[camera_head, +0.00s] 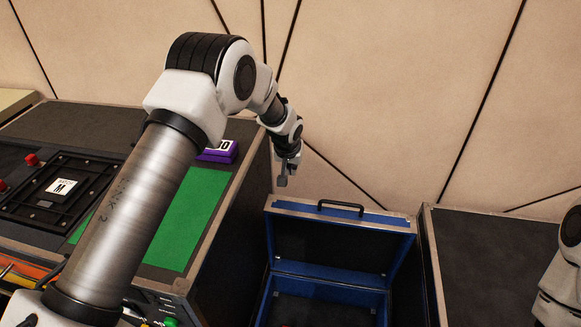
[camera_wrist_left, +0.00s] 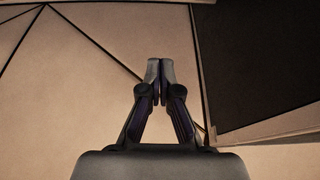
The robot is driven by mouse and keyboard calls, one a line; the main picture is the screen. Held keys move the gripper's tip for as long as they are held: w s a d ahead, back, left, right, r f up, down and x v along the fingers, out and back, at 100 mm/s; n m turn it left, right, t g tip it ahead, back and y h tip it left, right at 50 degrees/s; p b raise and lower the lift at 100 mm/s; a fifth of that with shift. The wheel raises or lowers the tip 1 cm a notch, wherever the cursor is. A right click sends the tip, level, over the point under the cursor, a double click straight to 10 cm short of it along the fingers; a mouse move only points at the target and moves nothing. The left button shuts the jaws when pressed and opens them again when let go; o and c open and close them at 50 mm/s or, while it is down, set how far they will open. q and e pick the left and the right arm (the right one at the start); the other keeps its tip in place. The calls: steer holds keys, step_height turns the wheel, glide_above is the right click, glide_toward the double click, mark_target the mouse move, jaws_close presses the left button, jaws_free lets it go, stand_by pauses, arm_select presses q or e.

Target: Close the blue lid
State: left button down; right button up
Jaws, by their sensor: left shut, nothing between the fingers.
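The blue lid (camera_head: 338,240) stands raised on the blue box (camera_head: 330,273) in the head view, with a black handle (camera_head: 341,208) on its top edge. The box is open and its dark inside shows. My left gripper (camera_head: 283,181) is above the lid's upper left corner in the head view, apart from it as far as I can see. In the left wrist view the gripper (camera_wrist_left: 160,66) is shut, with its fingertips together and nothing between them. My right gripper is not in view; only part of my right arm shows at the right edge.
A dark case (camera_head: 510,260) stands right of the box. At the left is a console (camera_head: 225,200) with a green mat (camera_head: 185,225), a purple block (camera_head: 220,152) and a black panel (camera_head: 62,187). A beige wall (camera_head: 400,90) with dark seams is behind.

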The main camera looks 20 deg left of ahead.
arm_select(q)
step_height(320, 180, down, 9)
steer(key=shift+s+r, duration=0.2)
steer(key=shift+s, duration=0.25)
stand_by(0.3)
